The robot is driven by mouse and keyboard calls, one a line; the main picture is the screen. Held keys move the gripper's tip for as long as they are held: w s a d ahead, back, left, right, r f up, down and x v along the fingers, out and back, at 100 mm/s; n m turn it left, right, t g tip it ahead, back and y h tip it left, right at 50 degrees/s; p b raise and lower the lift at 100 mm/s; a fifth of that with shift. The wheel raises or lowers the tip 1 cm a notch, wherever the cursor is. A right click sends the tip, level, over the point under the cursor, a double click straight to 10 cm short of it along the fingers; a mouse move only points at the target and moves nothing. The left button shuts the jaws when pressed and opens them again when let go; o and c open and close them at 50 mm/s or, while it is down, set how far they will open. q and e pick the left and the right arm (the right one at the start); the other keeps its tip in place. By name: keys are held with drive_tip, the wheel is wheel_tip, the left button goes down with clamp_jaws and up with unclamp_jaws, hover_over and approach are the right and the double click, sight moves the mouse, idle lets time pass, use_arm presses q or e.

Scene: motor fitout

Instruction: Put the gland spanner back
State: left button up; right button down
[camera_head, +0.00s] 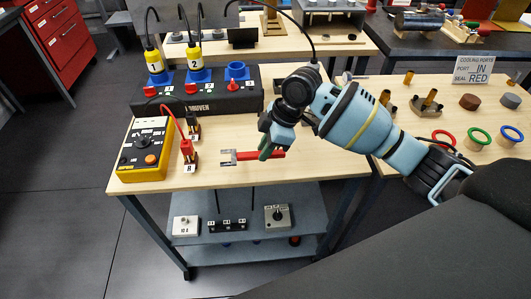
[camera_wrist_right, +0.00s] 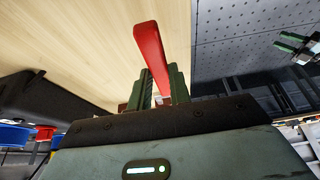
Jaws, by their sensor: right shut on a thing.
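The gland spanner (camera_head: 245,155) has a red handle and a grey forked head that points left in the head view. My right gripper (camera_head: 266,152) is shut on its red handle, over the front part of the light wooden bench top. In the right wrist view the red handle (camera_wrist_right: 150,55) sticks out between the two green fingers of the gripper (camera_wrist_right: 160,88). The spanner's head is hidden there. I cannot tell whether the spanner touches the bench. Green finger-like parts at the right edge of the wrist view look like my left gripper (camera_wrist_right: 293,42), small and partly cut off.
A yellow meter (camera_head: 145,150) with red and black leads stands left on the bench (camera_head: 225,182). A black stand (camera_head: 215,103) with numbered glands is behind. Another bench with colored rings (camera_head: 478,136) is at the right. Small boxes (camera_head: 278,216) sit on the lower shelf.

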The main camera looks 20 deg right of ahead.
drive_tip(key=shift+w+d, duration=0.3)
drive_tip(key=shift+w, duration=0.2)
drive_tip(key=shift+f, duration=1.75)
drive_tip(key=shift+f, duration=0.1)
drive_tip(key=c, duration=1.3)
unclamp_jaws()
drive_tip(key=shift+s+f, duration=0.1)
drive_tip(key=v, duration=1.2)
drive_tip(key=shift+p, duration=0.35)
